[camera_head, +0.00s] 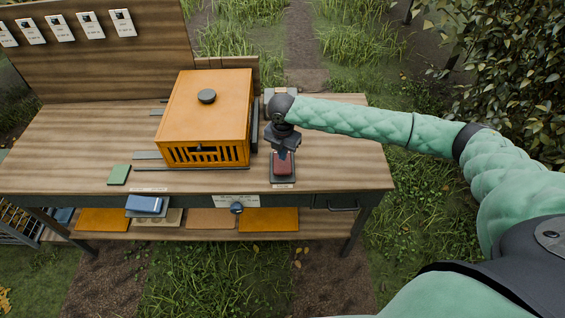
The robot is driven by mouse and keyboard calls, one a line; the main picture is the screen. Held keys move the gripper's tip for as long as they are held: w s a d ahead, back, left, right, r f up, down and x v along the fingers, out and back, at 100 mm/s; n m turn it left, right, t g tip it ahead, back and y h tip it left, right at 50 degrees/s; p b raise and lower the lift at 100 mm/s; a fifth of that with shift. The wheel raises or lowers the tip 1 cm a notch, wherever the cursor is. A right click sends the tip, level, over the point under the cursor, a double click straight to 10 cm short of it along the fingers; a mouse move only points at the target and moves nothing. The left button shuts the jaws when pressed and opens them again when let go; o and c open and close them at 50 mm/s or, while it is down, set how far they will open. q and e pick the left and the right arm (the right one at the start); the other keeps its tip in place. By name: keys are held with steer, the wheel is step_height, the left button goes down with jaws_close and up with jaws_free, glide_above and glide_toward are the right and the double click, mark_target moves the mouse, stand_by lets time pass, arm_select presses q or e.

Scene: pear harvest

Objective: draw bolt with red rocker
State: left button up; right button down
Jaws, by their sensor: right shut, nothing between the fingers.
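The red rocker (283,167) sits in a dark base on the front right part of the wooden bench. My right gripper (283,153) is shut and empty, pointing down at the rocker's far end; it looks to be touching or just above it, I cannot tell which. The orange box (210,112) with a round dark knob on top and a slotted front stands left of the gripper. A small dark fitting shows on its front, but I cannot tell whether it is the bolt. My left gripper is not in view.
A green pad (119,175) lies on the bench's (60,150) front left. Below the top are a blue rocker-like block (144,204), a round dark knob (237,208) and a shelf with orange panels (268,220). The bench top left of the box is mostly clear.

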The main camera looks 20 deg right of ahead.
mark_target(283, 166)
steer(key=shift+f, duration=0.4)
steer(key=shift+f+b, duration=0.45)
steer(key=shift+f, duration=0.8)
stand_by(1.1)
steer(key=shift+s+d+f+b, duration=0.15)
steer(key=shift+f+b, duration=0.3)
steer(key=shift+f, duration=0.5)
stand_by(0.6)
steer(key=shift+r, duration=0.15)
steer(key=shift+w+a+r+p, duration=0.1)
steer(key=shift+a+r+p, duration=0.05)
steer(key=shift+r+p, duration=0.45)
steer(key=shift+w+a+r+p, duration=0.1)
steer(key=shift+r+p, duration=0.4)
steer(key=shift+p, duration=0.1)
step_height(283, 166, up, 2)
steer(key=shift+s+d+p, duration=0.1)
steer(key=shift+d+p, duration=0.05)
steer(key=shift+p, duration=0.65)
steer(key=shift+r+p, duration=1.25)
steer(key=shift+r, duration=0.2)
